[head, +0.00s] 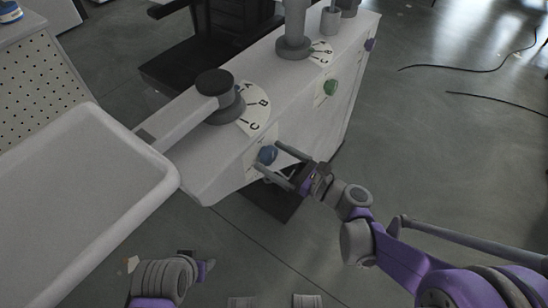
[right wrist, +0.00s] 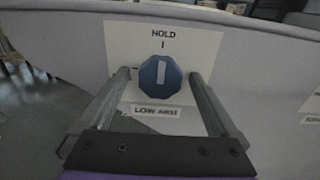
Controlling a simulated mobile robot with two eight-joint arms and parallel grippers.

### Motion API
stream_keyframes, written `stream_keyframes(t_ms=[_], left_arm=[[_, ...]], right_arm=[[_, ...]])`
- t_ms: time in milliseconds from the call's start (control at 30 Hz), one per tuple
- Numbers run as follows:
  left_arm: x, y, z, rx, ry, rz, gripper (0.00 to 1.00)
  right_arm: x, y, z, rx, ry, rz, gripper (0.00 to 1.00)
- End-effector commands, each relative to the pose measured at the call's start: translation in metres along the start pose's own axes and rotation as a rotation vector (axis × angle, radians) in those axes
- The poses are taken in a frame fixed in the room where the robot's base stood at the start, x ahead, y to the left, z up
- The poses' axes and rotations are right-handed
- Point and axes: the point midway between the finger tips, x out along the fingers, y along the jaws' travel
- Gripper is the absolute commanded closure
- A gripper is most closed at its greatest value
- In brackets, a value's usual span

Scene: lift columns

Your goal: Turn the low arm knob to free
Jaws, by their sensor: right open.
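The low arm knob (head: 267,154) is a blue faceted knob on the white column housing's side. In the right wrist view the knob (right wrist: 160,77) has a pale pointer bar standing nearly upright, in line with the mark under the word HOLD; a LOW ARM label (right wrist: 156,111) sits below. No FREE marking is visible. My right gripper (head: 268,155) is open, its two fingers on either side of the knob; in the right wrist view gaps show between fingers and knob. My left gripper (head: 203,269) is low in the head view, small and dark; its jaws are unclear.
A green knob (head: 331,87) sits farther along the same housing (head: 213,165). Above are grey posts with lettered dials (head: 255,107). A large white tray (head: 80,200) fills the left. Cables (head: 470,67) lie on the open floor at right.

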Motion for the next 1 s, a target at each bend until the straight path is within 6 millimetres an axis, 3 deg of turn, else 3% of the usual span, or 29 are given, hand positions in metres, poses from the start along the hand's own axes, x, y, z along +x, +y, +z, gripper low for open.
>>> stream_keyframes(t_ms=[267,733,767,1000], left_arm=[[0.0002,0.0000,0.0000,0.000,0.000,0.000,0.48],[0.0002,0.0000,0.0000,0.000,0.000,0.000,0.48],[0.0002,0.0000,0.0000,0.000,0.000,0.000,0.48],[-0.0004,0.0000,-0.0001,0.000,0.000,0.000,0.48]], right_arm=[[0.0020,-0.0001,0.0001,0.000,0.000,-0.001,0.04],[0.0018,0.0000,0.0000,-0.001,0.001,0.000,0.85],[0.0018,0.0000,0.0000,-0.001,0.001,0.000,0.88],[0.0018,0.0001,0.0000,-0.024,0.001,0.000,0.89]])
